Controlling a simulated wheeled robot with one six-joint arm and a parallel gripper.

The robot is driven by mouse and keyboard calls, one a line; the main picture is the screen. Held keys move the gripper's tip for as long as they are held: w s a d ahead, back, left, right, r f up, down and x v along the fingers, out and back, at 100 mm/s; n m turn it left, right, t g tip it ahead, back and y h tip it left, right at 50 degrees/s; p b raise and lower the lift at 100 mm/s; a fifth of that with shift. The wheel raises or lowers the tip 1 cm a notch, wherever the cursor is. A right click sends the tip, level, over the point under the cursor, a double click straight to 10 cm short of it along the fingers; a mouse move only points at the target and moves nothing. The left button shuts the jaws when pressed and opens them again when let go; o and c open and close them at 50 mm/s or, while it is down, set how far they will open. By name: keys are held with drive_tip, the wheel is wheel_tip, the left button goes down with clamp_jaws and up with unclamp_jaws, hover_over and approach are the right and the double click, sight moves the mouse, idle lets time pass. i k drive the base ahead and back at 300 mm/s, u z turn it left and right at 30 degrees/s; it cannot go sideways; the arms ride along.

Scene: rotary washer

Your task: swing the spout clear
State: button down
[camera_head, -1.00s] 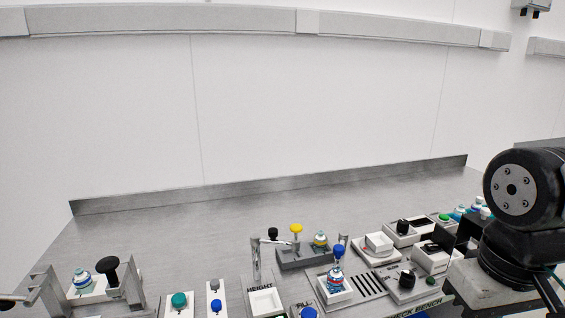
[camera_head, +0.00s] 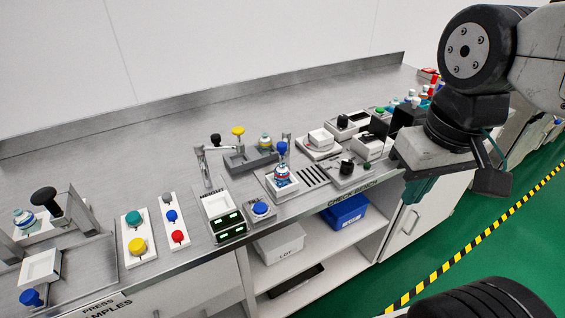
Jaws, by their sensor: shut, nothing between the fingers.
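A slim metal post with a short side arm (camera_head: 205,163) stands on the bench behind the box marked HEIGHT; it looks like a spout, but I cannot be sure which part swings. A bottle with a blue and red band (camera_head: 282,176) stands in a white holder, with a blue knob (camera_head: 282,149) above it. A metal upright stands beside that knob. My gripper (camera_head: 419,190) hangs at the right, beyond the bench's front edge, well apart from these fixtures. It is shut and empty, its fingers partly hidden by my wrist.
A blue button (camera_head: 261,208) is at the front edge. Coloured buttons and a press (camera_head: 85,215) are at left. A blue bin (camera_head: 345,211) is below. The back of the bench (camera_head: 130,131) is clear.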

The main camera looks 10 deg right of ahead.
sight(281, 146)
drive_tip(key=k, duration=1.2)
drive_tip(key=z, duration=0.7)
drive_tip(key=i, duration=1.05)
drive_tip(key=u, duration=0.2)
